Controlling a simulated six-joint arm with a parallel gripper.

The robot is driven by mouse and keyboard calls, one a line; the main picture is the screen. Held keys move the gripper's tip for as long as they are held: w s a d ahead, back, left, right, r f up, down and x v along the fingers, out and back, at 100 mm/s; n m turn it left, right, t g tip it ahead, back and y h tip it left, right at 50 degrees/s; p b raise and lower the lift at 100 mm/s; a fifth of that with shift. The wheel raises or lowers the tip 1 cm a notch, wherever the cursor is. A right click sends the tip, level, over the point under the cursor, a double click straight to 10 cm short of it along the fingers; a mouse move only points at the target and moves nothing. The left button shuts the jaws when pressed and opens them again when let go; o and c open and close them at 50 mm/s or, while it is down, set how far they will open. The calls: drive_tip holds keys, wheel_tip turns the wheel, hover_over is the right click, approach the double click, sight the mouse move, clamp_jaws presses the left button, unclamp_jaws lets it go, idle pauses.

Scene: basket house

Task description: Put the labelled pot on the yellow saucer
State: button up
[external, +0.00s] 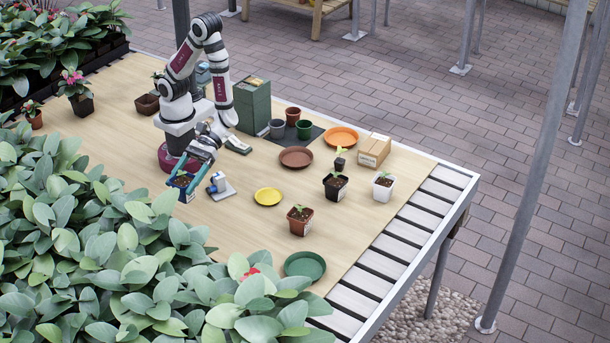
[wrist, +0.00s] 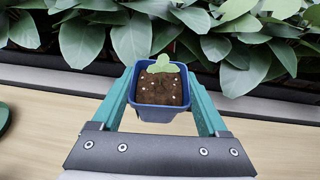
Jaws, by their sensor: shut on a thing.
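My gripper (external: 181,184) has its teal fingers shut on a small blue pot (wrist: 157,112) with dark soil and a green seedling. In the wrist view the pot sits upright between the fingertips. In the external view it is at or just above the table, left of the yellow saucer; I cannot tell whether it touches the wood. A pale patch shows on its side there, too small to read as a label. The yellow saucer (external: 268,197) is empty. A terracotta pot (external: 299,222) with a white patch stands to the right of the saucer.
A blue-and-white object (external: 219,186) stands between my gripper and the saucer. Dense leafy plants (external: 130,260) border the near edge.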

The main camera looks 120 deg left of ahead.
drive_tip(key=w+a+n+t+y, duration=0.1)
drive_tip(key=w+a+n+t, duration=0.3)
drive_tip(key=w+a, duration=0.4)
drive_tip(key=n+t+y, duration=0.3)
drive_tip(key=n+t, duration=0.1)
hover_over(268, 196)
wheel_tip(268, 196, down, 9)
drive_tip(key=shift+f, duration=0.15)
drive_tip(key=shift+f+t, duration=0.2)
drive_tip(key=shift+t, duration=0.1)
drive_tip(key=o, duration=1.5)
drive_tip(key=shift+f, duration=0.15)
